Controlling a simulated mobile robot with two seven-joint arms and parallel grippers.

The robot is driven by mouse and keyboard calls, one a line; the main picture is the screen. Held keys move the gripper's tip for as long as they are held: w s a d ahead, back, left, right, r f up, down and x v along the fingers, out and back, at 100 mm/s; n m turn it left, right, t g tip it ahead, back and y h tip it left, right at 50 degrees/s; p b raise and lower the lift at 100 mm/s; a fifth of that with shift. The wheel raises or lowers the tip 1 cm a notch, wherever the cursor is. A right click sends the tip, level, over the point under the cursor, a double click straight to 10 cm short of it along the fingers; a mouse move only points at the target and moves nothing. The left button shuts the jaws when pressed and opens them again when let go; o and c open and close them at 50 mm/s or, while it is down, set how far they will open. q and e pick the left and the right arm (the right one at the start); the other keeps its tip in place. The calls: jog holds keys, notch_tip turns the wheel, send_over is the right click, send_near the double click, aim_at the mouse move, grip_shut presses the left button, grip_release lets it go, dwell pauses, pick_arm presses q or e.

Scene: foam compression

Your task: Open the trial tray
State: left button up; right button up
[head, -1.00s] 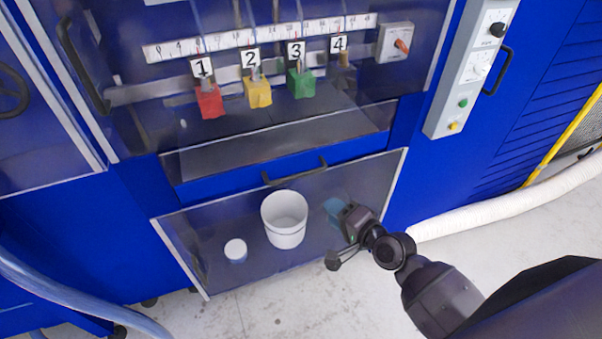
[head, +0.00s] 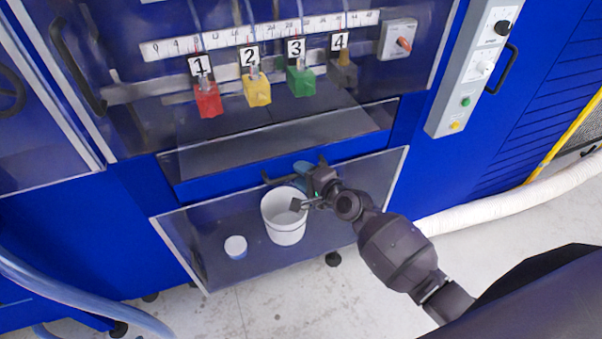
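A dark grey tray-like shelf (head: 280,143) with a blue front (head: 215,186) sits below the coloured blocks; I take it to be the trial tray. It looks shut. One finger is by the handle and the other is over the bucket rim in the picture. I cannot tell whether it touches the handle. My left gripper is out of view.
Red (head: 208,101), yellow (head: 257,90) and green (head: 300,79) blocks hang above. A control box (head: 470,75) is at right. A white hose (head: 500,205) crosses the floor.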

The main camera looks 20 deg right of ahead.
jog(key=shift+w+a+f, duration=0.1)
jog(key=shift+w+a, duration=0.05)
jog(key=shift+w, duration=0.2)
grip_shut()
jog(key=shift+s, duration=0.1)
